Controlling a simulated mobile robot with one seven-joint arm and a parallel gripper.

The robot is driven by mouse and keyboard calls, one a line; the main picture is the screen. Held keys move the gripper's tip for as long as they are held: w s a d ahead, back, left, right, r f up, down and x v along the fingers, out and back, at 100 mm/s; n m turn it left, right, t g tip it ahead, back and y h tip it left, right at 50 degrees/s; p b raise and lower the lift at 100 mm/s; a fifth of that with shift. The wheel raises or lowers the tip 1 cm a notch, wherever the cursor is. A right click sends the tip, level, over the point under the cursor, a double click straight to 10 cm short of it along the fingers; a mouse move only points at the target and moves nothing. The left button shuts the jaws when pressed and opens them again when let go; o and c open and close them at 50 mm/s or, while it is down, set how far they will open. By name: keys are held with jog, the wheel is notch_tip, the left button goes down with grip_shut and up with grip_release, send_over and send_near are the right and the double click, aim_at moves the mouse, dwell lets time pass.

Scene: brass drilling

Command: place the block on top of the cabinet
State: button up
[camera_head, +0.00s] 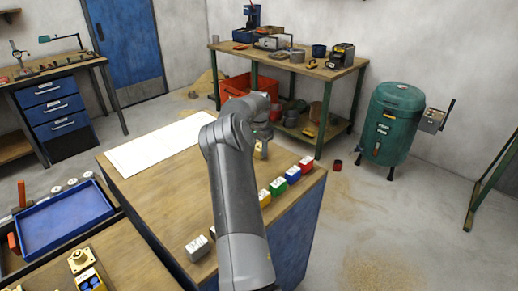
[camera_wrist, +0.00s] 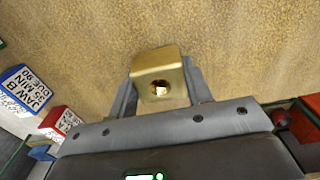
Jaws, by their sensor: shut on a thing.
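My gripper (camera_wrist: 158,90) is shut on a brass block (camera_wrist: 157,66) with a round hole in its near face. In the wrist view, the block sits between the two grey fingers above a brown wood surface. In the head view, my gripper (camera_head: 261,140) is over the far right part of the cabinet's wooden top (camera_head: 145,190), partly hidden by my arm. A small brass bit of the block (camera_head: 259,153) shows below it. I cannot tell whether the block touches the top.
A white sheet (camera_head: 150,150) lies at the back left. The left-middle wood is clear.

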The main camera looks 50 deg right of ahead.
jog(key=o, duration=1.4)
jog(key=shift+o, duration=0.2)
notch_tip(320, 180, up, 12)
jog(key=shift+r, duration=0.2)
